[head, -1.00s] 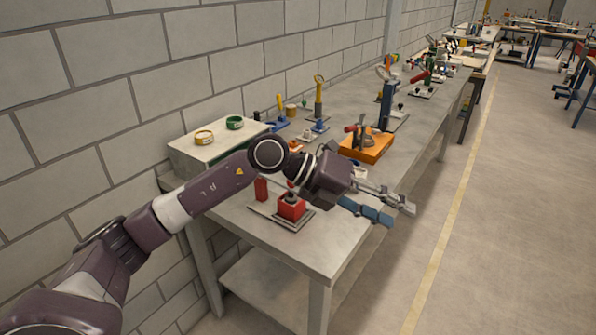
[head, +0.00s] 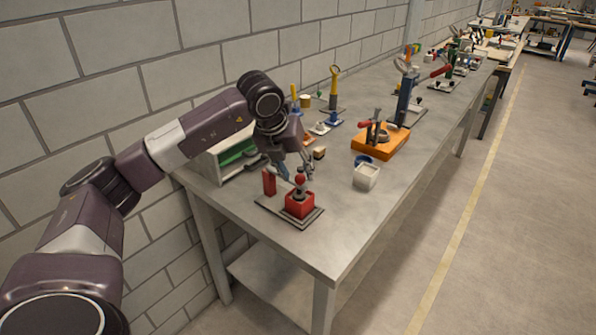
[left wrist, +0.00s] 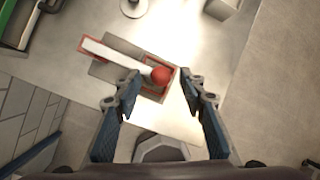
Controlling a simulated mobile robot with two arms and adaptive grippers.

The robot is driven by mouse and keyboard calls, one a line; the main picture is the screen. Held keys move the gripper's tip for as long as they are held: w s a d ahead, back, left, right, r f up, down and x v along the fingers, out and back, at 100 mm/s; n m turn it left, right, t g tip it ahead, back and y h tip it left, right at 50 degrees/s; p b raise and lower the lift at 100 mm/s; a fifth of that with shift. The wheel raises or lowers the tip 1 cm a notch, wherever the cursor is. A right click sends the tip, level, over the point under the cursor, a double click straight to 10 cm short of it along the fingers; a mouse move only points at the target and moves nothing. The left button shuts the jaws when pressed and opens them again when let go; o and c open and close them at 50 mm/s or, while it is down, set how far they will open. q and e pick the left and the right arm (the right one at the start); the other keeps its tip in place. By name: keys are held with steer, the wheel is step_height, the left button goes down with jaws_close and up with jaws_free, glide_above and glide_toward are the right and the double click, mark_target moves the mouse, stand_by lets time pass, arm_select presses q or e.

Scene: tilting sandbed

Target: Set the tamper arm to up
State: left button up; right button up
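The tamper is a red box (head: 299,206) and a red post (head: 269,182) on a dark plate near the table's front corner. In the left wrist view, its pale tamper arm (left wrist: 115,56) runs from the red post to a red ball knob (left wrist: 161,75) over the box. The arm looks lowered, lying across the box. In the head view the knob (head: 300,179) shows just above the box. My left gripper (head: 285,172) hangs above the tamper, fingers pointing down. In the wrist view the open fingers (left wrist: 163,84) stand either side of the knob, with nothing gripped. My right gripper is out of view.
A white cup (head: 366,177) and an orange fixture (head: 381,146) stand farther along the table. A pale box with a green interior (head: 236,152) is behind my gripper. More tools line the wall side. The table's front right edge is clear.

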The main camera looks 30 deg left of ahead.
arm_select(q)
steer(key=shift+w+f, duration=0.2)
steer(key=shift+f, duration=0.3)
jaws_close()
